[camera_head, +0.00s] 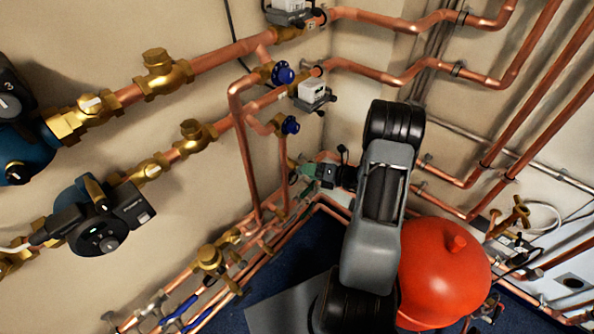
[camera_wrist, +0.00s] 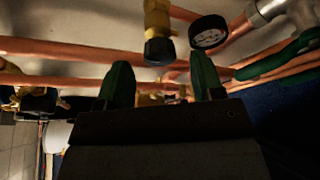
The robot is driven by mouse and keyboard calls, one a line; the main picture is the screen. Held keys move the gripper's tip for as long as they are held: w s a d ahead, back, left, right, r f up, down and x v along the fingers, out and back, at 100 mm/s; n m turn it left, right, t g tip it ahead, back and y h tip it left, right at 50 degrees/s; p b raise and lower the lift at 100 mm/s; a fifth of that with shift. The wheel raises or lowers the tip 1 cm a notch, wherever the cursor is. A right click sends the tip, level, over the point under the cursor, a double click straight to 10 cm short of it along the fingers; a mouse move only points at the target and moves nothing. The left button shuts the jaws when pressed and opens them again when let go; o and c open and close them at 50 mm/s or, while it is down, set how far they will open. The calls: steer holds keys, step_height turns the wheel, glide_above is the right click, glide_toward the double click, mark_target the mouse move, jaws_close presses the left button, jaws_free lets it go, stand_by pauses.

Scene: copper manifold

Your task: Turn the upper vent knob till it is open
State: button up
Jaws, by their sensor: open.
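Two round blue knobs sit on the copper pipes in the head view, an upper one (camera_head: 283,73) and a lower one (camera_head: 291,125). I cannot tell for certain which knob is the upper vent knob. In the wrist view my gripper (camera_wrist: 160,62) is open, its two dark green fingers spread apart with nothing between them. A brass fitting with a dark cap (camera_wrist: 158,48) shows beyond the fingers, in line with the gap. I cannot tell how far off it is or whether it is a vent. In the head view my arm hides part of the corner.
A round black-rimmed gauge (camera_wrist: 208,32) is close to the right finger in the wrist view. Copper pipes (camera_wrist: 70,48) run behind the fingers. In the head view a red tank (camera_head: 445,270) stands beside my arm, and pumps (camera_head: 100,225) line the left wall.

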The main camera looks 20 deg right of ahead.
mark_target(297, 170)
steer(key=shift+x, duration=2.75)
steer(key=shift+c, duration=0.2)
steer(key=c, duration=0.9)
